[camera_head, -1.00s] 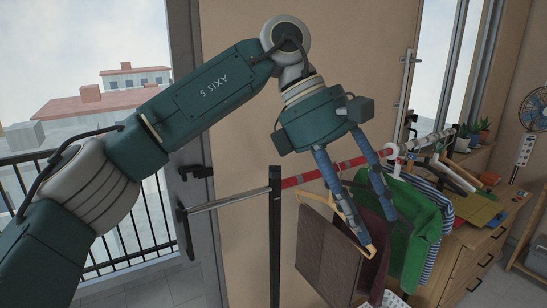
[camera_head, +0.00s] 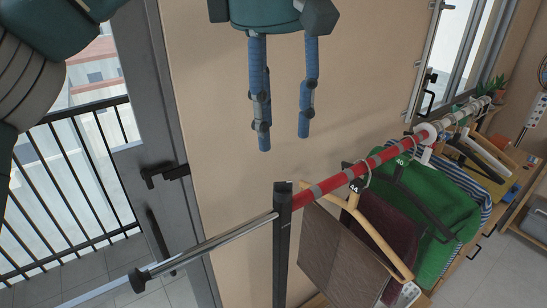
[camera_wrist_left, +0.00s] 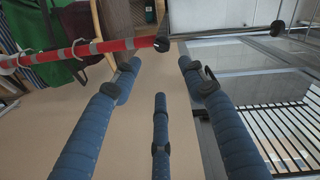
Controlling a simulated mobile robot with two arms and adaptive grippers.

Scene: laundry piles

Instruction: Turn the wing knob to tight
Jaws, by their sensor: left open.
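I cannot make out a wing knob clearly in either view. The clothes rack's black post (camera_head: 282,245) carries a red rail (camera_head: 335,180) to the right and a chrome rod (camera_head: 215,240) to the left. Near the post top (camera_wrist_left: 162,43) the wrist view shows a dark fitting at the rail's end, too small to read. My left gripper (camera_head: 283,140) hangs fingers down in front of the beige wall, above the post in the picture. Its blue fingers are apart and empty; the wrist view also shows this gripper (camera_wrist_left: 160,78) with three fingers. My right gripper is out of view.
A brown garment (camera_head: 340,255) and a green garment (camera_head: 440,215) hang on the rail beside the post. A door frame with a dark handle (camera_head: 165,172) and a balcony railing (camera_head: 75,190) stand at left. The wall in front of the fingers is bare.

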